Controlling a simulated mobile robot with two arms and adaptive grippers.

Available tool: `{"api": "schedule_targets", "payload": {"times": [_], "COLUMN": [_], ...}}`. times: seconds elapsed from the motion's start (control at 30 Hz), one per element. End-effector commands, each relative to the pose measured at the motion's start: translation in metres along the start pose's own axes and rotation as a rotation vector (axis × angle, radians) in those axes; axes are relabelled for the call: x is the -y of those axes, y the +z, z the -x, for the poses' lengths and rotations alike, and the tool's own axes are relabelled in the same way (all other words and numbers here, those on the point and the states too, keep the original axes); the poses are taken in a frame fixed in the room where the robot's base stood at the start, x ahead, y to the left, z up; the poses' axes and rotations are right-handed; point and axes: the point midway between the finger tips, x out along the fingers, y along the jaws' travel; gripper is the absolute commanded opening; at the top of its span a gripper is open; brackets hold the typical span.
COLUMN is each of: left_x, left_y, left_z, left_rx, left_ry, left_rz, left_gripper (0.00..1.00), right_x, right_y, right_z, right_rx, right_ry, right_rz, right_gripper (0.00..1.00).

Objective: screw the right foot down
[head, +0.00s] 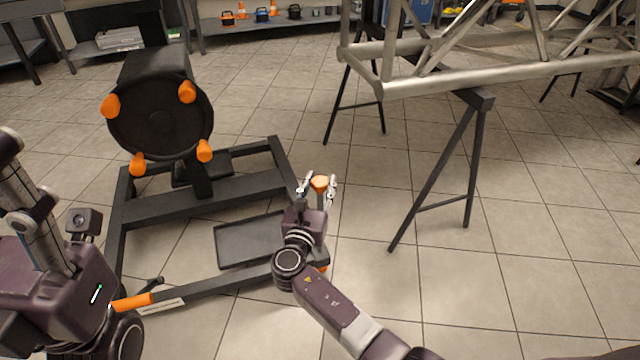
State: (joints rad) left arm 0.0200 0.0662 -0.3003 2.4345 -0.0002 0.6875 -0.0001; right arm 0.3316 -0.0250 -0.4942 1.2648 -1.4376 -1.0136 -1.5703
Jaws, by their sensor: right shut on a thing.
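The black floor stand (205,188) carries a round black plate (160,118) with several orange knobs on its face. The gripper is shut on this knob from the near side. A small orange part (323,268) shows low at the same corner. My gripper and wrist hide most of the foot's screw, and I cannot tell whether the foot touches the floor. My left arm is at the left edge; its fingers are not visible.
A flat dark tray (250,240) lies inside the base. A metal truss (480,78) rests on black trestles (440,170) at the right. The tiled floor between stand and trestle is clear.

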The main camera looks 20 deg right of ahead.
Motion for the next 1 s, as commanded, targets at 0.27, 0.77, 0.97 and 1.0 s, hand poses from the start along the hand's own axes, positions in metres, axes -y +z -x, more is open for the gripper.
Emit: {"api": "schedule_targets", "payload": {"times": [0.27, 0.77, 0.97, 1.0], "left_x": [-0.0015, -0.0009, -0.0006, -0.0006], "left_y": [-0.0019, -0.0056, -0.0055, -0.0053], "left_z": [-0.0011, -0.0073, -0.0068, -0.0066], "left_rx": [-0.018, -0.037, -0.036, -0.035], "left_ry": [0.009, 0.006, 0.005, 0.005], "left_rz": [-0.002, -0.003, -0.003, -0.003], "left_gripper": [0.51, 0.51, 0.51, 0.51], "right_x": [-0.0005, 0.0007, 0.0007, 0.0007], "right_y": [-0.0007, 0.0, 0.0001, 0.0001], "right_z": [-0.0006, -0.0013, -0.0014, -0.0014], "right_rx": [0.0, 0.0, 0.0, 0.0], "right_ry": [-0.126, -0.17, -0.169, -0.169], "right_rz": [-0.001, -0.001, -0.001, -0.001], "right_gripper": [0.09, 0.09, 0.41, 0.45]}}
